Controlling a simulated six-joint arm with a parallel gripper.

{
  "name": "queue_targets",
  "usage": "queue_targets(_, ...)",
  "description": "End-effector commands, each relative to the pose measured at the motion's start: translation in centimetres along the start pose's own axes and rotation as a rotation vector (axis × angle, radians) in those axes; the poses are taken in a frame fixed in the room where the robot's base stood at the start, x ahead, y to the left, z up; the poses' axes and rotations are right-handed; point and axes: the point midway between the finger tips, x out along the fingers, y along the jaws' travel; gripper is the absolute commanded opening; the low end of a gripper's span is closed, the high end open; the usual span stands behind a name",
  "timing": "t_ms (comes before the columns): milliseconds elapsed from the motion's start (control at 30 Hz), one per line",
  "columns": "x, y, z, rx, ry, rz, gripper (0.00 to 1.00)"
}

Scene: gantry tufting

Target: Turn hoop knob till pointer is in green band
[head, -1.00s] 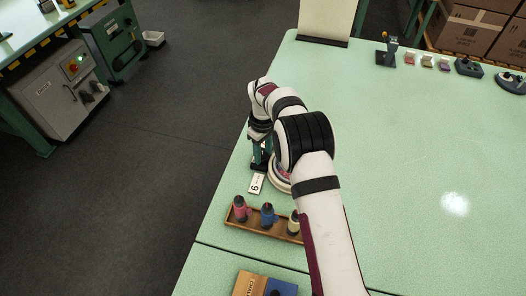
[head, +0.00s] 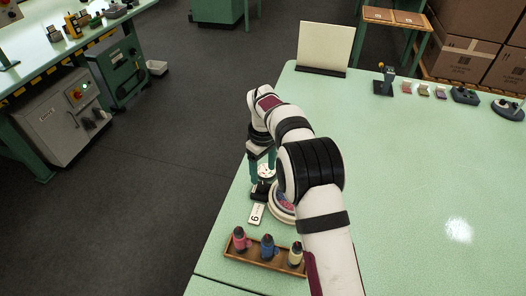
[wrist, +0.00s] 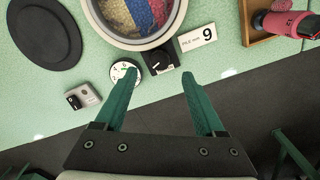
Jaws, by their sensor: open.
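My gripper (wrist: 159,75) is open and empty; its green fingers also show in the head view (head: 262,167). A black knob block (wrist: 163,62) with a white line on its top sits beside the hoop. In the wrist view it appears between and just beyond the fingertips, not gripped; the head view also shows it (head: 260,191). The round white dial (wrist: 121,72) lies left of the knob, with a small green mark; the left fingertip partly covers it. I cannot tell the pointer from the band. The hoop (wrist: 98,26) frames beige, red and blue tufted fabric.
A small grey switch block (wrist: 80,97) and a black disc (wrist: 44,35) lie left of the hoop. A card marked 9 (wrist: 209,35) lies right of the knob. The table's right side is largely clear.

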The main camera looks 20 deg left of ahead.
Motion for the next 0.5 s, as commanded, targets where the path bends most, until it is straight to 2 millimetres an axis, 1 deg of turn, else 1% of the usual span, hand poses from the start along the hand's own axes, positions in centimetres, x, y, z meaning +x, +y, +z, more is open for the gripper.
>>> queue_targets(33,-1.8,0.1,-0.1,0.001,0.005,0.003,0.71)
queue_targets(100,-4.0,0.1,-0.1,0.000,0.005,0.004,0.71)
queue_targets(200,-6.6,0.1,-0.1,0.001,0.004,0.003,0.71)
queue_targets(333,-8.8,0.0,-0.1,0.001,0.003,0.002,0.71)
queue_targets(400,-9.4,0.0,0.0,0.000,0.001,0.001,0.71)
queue_targets(500,-9.8,0.0,0.0,0.000,0.001,0.000,0.71)
